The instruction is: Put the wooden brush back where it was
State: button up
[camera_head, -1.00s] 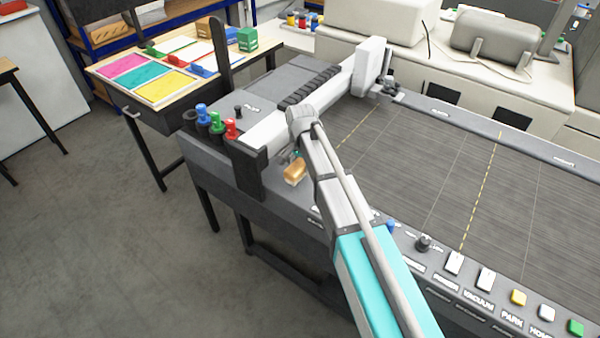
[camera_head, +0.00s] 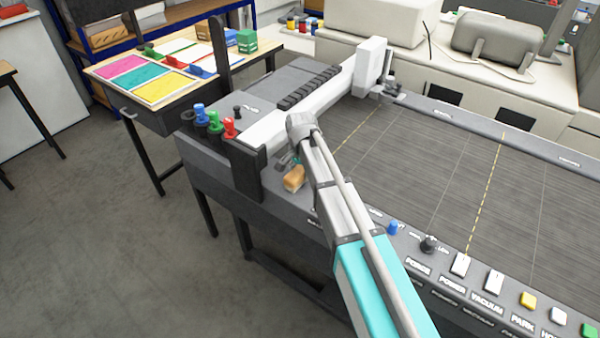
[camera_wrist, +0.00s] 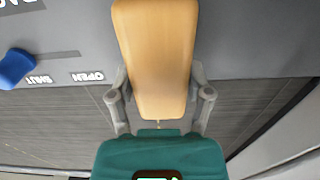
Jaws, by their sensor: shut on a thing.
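The wooden brush (camera_head: 294,178) is a tan block at the left front edge of the cutting machine, beside its white gantry beam. In the wrist view the brush (camera_wrist: 156,60) fills the upper middle, between the two grey fingers of my gripper (camera_wrist: 158,95). My gripper is shut on it. In the head view my gripper (camera_head: 289,162) is partly hidden behind my arm. The brush shows over the machine's grey front rim; I cannot tell whether it touches the rim.
The gantry beam (camera_head: 280,130) and its black end block (camera_head: 247,168) stand close by. Blue, green and red tools (camera_head: 215,122) stand at the left corner. A blue knob (camera_wrist: 15,68) with OPEN and SHUT labels shows in the wrist view. The machine bed (camera_head: 430,170) is clear.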

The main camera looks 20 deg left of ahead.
aim_at(300, 169)
jog(key=o, duration=1)
jog(key=shift+f, duration=0.1)
notch_tip(300, 169, up, 12)
jog(key=p, duration=1.2)
dwell(0.7)
jog(key=s+d+n, duration=0.1)
jog(key=s+d, duration=0.3)
jog(key=d, duration=0.9)
jog(key=s+d+n, duration=0.1)
jog(key=s+d, duration=0.3)
jog(key=d, duration=0.9)
jog(key=s+d+n, duration=0.1)
jog(key=s+d, duration=0.4)
jog(key=d, duration=0.8)
jog(key=shift+n, duration=0.4)
jog(key=shift+s, duration=0.1)
